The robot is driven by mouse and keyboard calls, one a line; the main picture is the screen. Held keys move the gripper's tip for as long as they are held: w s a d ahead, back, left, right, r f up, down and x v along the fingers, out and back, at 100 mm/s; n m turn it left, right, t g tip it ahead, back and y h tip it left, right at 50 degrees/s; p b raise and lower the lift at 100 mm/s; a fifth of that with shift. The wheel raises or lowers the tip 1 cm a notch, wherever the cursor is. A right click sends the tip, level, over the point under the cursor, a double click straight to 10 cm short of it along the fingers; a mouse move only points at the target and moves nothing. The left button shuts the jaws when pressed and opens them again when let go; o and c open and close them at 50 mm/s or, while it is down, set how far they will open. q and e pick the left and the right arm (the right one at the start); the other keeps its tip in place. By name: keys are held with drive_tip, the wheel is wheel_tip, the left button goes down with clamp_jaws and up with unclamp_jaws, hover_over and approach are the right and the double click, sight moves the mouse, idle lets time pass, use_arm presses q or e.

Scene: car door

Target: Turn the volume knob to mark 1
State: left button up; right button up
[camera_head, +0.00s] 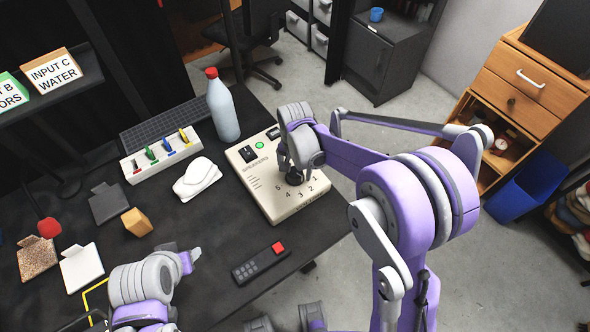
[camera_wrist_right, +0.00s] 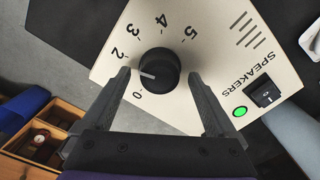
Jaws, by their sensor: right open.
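The black volume knob (camera_wrist_right: 158,68) is on the cream speaker panel (camera_wrist_right: 105,50), with printed marks around it. Its white pointer line faces left and slightly down in the right wrist view, between marks 0 and 2. Mark 1 is hidden there behind a finger, but it shows in the head view. My right gripper (camera_wrist_right: 158,73) is open, with one finger on each side of the knob and a visible gap to each. In the head view, the right gripper (camera_head: 290,172) is over the knob (camera_head: 294,178). My left gripper (camera_head: 195,254) is low at the left; its jaws are unclear.
The panel has a green light (camera_wrist_right: 240,111) and a black switch (camera_wrist_right: 264,93). A bottle with a red cap (camera_head: 222,108) stands behind the speaker box. A remote with a red button (camera_head: 260,264) lies in front. A white mouse-like object (camera_head: 197,180) is to the left.

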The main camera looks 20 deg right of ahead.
drive_tip(key=shift+f, duration=0.3)
drive_tip(key=c, duration=1.4)
drive_tip(key=shift+o, duration=0.2)
drive_tip(key=shift+n, duration=0.3)
drive_tip(key=n+b, duration=0.1)
drive_tip(key=n, duration=0.1)
drive_tip(key=shift+n, duration=0.4)
drive_tip(key=shift+n+b, duration=0.8)
drive_tip(key=shift+n, duration=1)
